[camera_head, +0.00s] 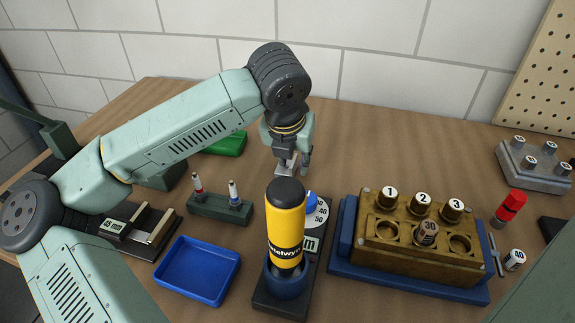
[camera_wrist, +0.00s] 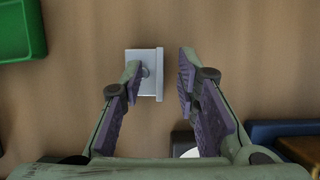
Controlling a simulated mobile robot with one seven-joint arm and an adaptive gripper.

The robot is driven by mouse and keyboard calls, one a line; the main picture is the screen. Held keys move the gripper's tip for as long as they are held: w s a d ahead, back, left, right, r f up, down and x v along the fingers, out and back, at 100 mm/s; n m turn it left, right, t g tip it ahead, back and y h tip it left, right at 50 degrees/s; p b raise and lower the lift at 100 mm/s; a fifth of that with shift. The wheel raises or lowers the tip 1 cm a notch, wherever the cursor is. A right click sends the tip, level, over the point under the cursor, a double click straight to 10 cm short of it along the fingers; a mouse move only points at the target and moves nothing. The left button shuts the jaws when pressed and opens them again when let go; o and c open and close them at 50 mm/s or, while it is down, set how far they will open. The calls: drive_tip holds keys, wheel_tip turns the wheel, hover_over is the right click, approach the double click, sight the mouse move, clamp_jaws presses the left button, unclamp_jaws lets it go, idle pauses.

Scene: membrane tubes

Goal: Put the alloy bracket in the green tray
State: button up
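The alloy bracket (camera_wrist: 146,56) is a light grey plate with a raised flange along its right side, lying on the wooden table in the wrist view. My gripper (camera_wrist: 161,72) is open, with the left finger over the plate and the right finger just right of the flange. I cannot tell whether either finger touches it. In the head view the bracket (camera_head: 284,169) shows small and partly hidden under my gripper (camera_head: 294,162). The green tray (camera_head: 228,146) is behind my arm, partly hidden by it. Its corner also shows at the upper left of the wrist view (camera_wrist: 22,32).
A yellow-black bottle (camera_head: 286,225) stands in front of my gripper. A brass block (camera_head: 430,245) with numbered caps is right. Table behind my gripper is clear.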

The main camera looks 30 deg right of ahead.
drive_tip(key=shift+c, duration=0.5)
clamp_jaws()
drive_tip(key=shift+r, duration=0.1)
